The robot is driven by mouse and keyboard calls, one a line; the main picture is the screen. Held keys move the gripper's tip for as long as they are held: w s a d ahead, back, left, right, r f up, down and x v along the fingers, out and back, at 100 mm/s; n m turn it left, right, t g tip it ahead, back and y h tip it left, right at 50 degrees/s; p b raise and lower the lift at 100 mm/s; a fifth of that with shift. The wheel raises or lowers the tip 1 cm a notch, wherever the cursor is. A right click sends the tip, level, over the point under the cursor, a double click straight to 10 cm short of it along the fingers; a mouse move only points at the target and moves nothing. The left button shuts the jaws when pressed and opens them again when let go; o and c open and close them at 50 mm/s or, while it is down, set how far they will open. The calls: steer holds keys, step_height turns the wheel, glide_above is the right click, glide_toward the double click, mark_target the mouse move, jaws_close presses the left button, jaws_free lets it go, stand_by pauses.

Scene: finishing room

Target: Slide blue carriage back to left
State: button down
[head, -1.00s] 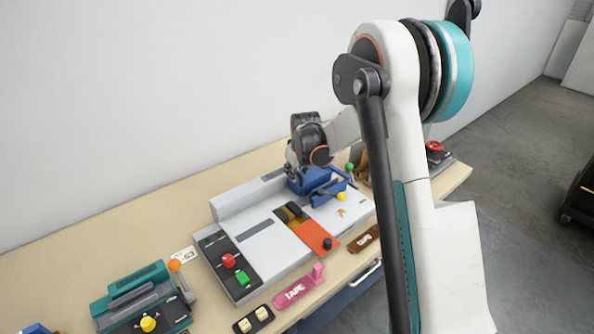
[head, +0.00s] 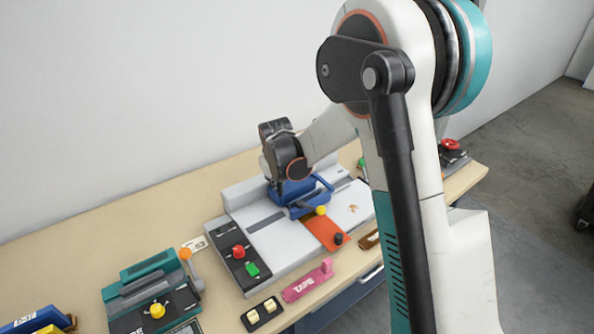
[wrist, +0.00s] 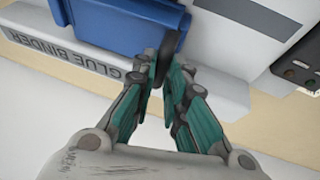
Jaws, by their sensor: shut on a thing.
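The blue carriage (head: 308,204) sits on the grey glue binder (head: 275,240), above the rear end of the orange strip (head: 325,233). A yellow knob (head: 320,210) shows at its front. In the wrist view the carriage (wrist: 120,22) is at the upper left, beside the binder's lettered edge (wrist: 60,62). My gripper (wrist: 167,75) is shut on a dark handle (wrist: 170,45) beside the carriage; where the handle joins it is not clear. In the head view my wrist hides most of the fingers.
A black panel with a red button (head: 238,250) and a green button (head: 252,269) is at the binder's left end. A pink tape holder (head: 308,281) and a small black switch plate (head: 262,314) lie in front. A teal machine (head: 125,280) stands left. A wall rises behind.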

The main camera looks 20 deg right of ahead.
steer(key=s+a, duration=0.2)
steer(key=a, duration=0.4)
steer(key=s+a, duration=0.2)
steer(key=a, duration=0.5)
steer(key=shift+s+a+b, duration=0.25)
steer(key=shift+a+b, duration=0.05)
steer(key=c, duration=1.6)
jaws_free()
steer(key=shift+s+a, duration=0.1)
steer(key=shift+a, duration=0.1)
steer(key=shift+d, duration=0.1)
steer(key=shift+r, duration=0.15)
steer(key=v, duration=1.1)
steer(key=shift+r, duration=0.3)
steer(key=shift+s, duration=0.15)
